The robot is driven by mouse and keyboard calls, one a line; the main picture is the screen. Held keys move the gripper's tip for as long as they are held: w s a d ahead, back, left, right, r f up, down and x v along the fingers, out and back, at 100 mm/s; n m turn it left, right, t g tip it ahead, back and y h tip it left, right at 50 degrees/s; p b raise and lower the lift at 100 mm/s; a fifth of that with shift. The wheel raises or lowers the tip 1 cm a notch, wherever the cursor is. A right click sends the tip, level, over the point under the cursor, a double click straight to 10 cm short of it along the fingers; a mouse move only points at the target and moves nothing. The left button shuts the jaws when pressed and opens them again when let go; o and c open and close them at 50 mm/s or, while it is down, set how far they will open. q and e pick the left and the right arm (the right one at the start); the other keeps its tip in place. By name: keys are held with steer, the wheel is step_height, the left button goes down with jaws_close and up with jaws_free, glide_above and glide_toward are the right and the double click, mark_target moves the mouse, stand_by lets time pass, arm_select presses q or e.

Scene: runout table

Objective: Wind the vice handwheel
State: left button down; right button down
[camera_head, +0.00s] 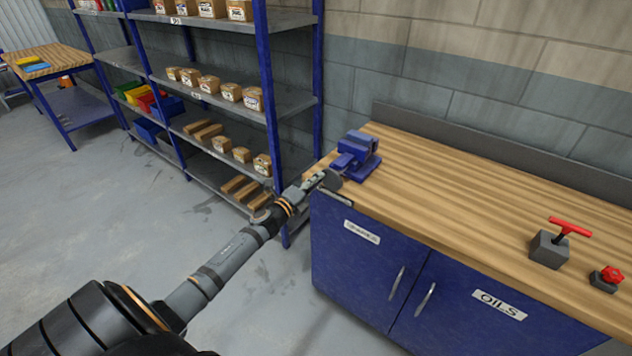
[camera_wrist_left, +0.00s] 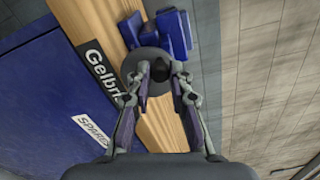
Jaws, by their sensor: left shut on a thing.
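The blue vice (camera_head: 357,155) stands at the left end of the wooden workbench; it also shows at the top of the left wrist view (camera_wrist_left: 172,35). Its handwheel (camera_head: 333,181) is a dark grey disc on the vice's near side, seen face-on in the left wrist view (camera_wrist_left: 149,56). A dark round knob (camera_wrist_left: 161,71) sits on the disc. My left gripper (camera_head: 318,181) reaches in from the left. In the left wrist view its fingertips (camera_wrist_left: 160,75) close around the knob from both sides. My right gripper is not in view.
The workbench (camera_head: 450,200) has blue cupboard doors below. A grey block with a red T-handle (camera_head: 549,247) and a red knob on a dark base (camera_head: 606,278) stand at right. Blue-framed shelving (camera_head: 268,100) with boxes stands close behind my left arm. The bench middle is clear.

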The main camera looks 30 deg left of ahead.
arm_select(q)
steer(key=n+p, duration=0.1)
steer(key=n, duration=0.2)
steer(key=f+n+p, duration=0.1)
steer(key=n, duration=0.2)
steer(key=a+f+n+p, duration=0.1)
steer(key=n, duration=0.3)
steer(key=shift+f, duration=0.25)
